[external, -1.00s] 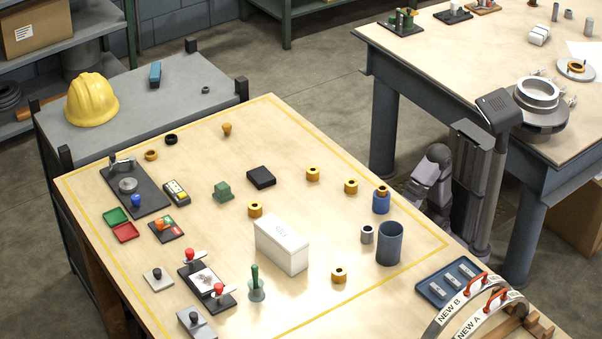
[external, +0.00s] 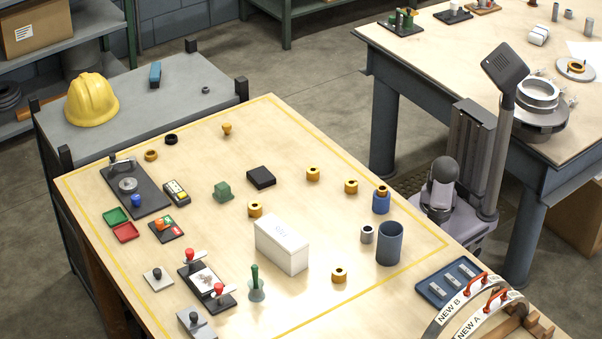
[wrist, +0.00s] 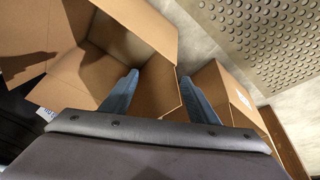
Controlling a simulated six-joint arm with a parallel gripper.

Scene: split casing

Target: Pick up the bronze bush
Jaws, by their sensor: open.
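Several bronze-coloured bushes lie on the wooden table. One bush (external: 312,174) and a second bush (external: 351,186) are towards its right side. Another bush (external: 255,209) is behind the white box, and one more bush (external: 339,275) is in front of it to the right. A bronze ring (external: 382,191) sits on a blue cylinder (external: 381,204). I cannot tell which one the task means. My gripper (wrist: 159,76) is open and empty in the wrist view, over open cardboard boxes (wrist: 140,30), away from all bushes. Its fingers are not clear in the external view.
A white box (external: 281,246) stands mid-table. A dark blue cup (external: 390,243) and a grey ring (external: 367,234) stand near the right edge. A blue tray (external: 447,284) is at the front right. A second bench (external: 450,40) stands behind my arm.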

